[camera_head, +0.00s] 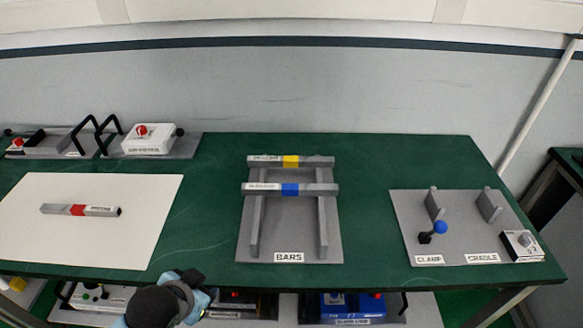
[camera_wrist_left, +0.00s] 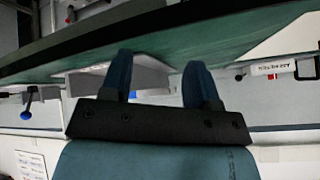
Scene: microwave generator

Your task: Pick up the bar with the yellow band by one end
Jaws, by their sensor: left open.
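The bar with the yellow band (camera_head: 291,161) is grey and lies level across the far part of the two rails of the rack labelled BARS (camera_head: 250,245). A grey bar with a blue band (camera_head: 290,189) lies parallel to it, nearer to me. My left gripper (camera_head: 192,284) is low at the front edge of the table, left of the rack and well apart from both bars. In the left wrist view its two blue fingers (camera_wrist_left: 158,78) are spread with nothing held between them. The yellow band cannot be made out there. My right gripper is not in view.
A grey bar with a red band (camera_head: 79,210) lies on a white sheet (camera_head: 150,200) at left. A clamp and cradle plate (camera_head: 450,250) with a blue-knobbed lever (camera_head: 440,228) stands at right. White boxes and black handles (camera_head: 110,130) stand back left. Green table (camera_head: 365,170) is bare around the rack.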

